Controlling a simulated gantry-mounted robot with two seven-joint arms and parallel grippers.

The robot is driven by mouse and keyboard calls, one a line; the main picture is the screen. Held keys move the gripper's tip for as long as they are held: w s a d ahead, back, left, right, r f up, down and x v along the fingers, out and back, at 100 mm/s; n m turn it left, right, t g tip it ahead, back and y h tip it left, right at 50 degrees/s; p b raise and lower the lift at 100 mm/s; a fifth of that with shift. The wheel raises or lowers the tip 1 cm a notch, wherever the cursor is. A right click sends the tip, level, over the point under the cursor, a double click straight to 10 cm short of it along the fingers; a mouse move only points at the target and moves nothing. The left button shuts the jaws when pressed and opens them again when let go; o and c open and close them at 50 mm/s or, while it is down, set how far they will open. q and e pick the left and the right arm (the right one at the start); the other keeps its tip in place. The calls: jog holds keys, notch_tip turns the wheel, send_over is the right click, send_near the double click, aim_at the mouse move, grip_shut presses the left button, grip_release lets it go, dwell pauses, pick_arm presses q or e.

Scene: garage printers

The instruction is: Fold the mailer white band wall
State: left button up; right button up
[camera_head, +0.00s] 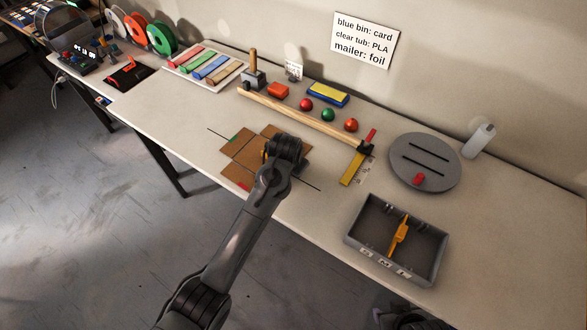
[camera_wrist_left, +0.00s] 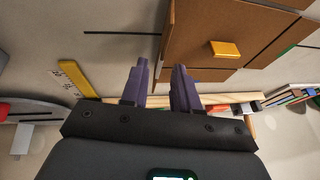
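The brown cardboard mailer blank (camera_head: 243,151) lies on the near side of the bench, with its panels spread out. A green mark and a red mark show on its panels, and thin dark lines run past its corners. No white band can be made out; my arm hides part of the blank. My left gripper (camera_wrist_left: 160,85) is over the blank, its two purple-grey fingers apart with nothing seen between them. In the left wrist view the cardboard (camera_wrist_left: 200,28) lies beyond and right of the fingers, with a yellow tab (camera_wrist_left: 225,48) on it. My right gripper is not in view.
Right of the blank are a yellow ruler (camera_head: 351,167), a grey slotted disc (camera_head: 425,164) and a grey tray (camera_head: 396,240) holding an orange tool. A wooden rail (camera_head: 300,115) runs behind, with coloured balls beyond. Bare bench lies left of the blank.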

pick_arm(q)
jog(key=shift+b+x, duration=0.55)
jog(key=shift+x, duration=2.15)
jog(key=shift+c, duration=0.4)
grip_shut()
